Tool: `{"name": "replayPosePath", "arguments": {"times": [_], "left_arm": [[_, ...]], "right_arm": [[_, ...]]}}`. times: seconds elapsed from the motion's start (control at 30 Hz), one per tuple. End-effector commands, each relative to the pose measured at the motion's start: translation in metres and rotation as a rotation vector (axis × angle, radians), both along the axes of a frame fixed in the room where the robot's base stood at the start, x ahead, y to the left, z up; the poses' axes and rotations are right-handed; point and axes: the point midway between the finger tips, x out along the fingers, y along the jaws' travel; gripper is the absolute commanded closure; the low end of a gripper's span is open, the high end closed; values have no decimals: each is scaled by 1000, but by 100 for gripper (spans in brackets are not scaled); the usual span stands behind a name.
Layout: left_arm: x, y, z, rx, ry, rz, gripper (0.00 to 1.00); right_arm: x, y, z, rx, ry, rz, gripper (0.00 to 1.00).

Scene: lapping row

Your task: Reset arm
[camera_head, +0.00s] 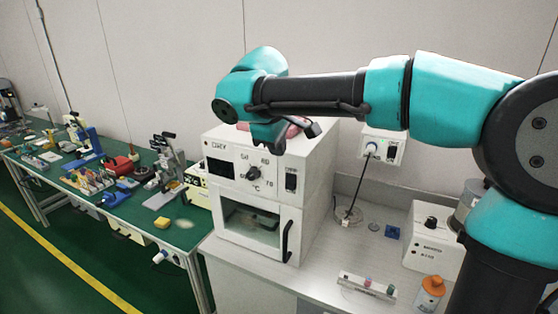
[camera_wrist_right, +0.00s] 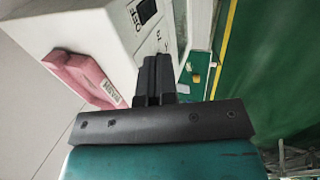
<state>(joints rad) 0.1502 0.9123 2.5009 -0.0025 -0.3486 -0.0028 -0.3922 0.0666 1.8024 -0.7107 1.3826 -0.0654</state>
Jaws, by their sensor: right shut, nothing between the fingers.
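My right gripper (camera_head: 268,140) hangs at the end of the teal and black arm, in front of the top of a white oven (camera_head: 230,225). In the right wrist view its two black fingers (camera_wrist_right: 156,72) are together, with nothing between them. A pink block (camera_head: 297,128) lies on the oven's top, partly hidden behind the gripper. My left gripper is not in view.
A green-topped bench (camera_head: 180,230) with several tools and parts stands at left. Right of the oven are a wall socket box (camera_head: 383,147), a white control box (camera_head: 432,240), an orange-capped bottle (camera_head: 430,292) and a small rack (camera_head: 367,287). The grey counter between them is mostly clear.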

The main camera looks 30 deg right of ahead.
Motion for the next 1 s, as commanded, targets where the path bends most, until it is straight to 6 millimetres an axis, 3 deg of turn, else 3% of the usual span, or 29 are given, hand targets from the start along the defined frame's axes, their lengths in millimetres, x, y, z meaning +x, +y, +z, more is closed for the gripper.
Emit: {"name": "replayPosePath", "arguments": {"times": [0.2,0.67,0.77,0.87,1.0], "left_arm": [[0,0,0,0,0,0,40],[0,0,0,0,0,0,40],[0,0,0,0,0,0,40],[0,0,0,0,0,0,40],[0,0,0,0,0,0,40]], "right_arm": [[-1,1,7,-1,1,0,100],[2,2,1,5,6,2,100],[10,8,-18,22,17,12,100],[23,19,-53,61,40,25,100],[41,38,-126,151,82,38,100]]}}
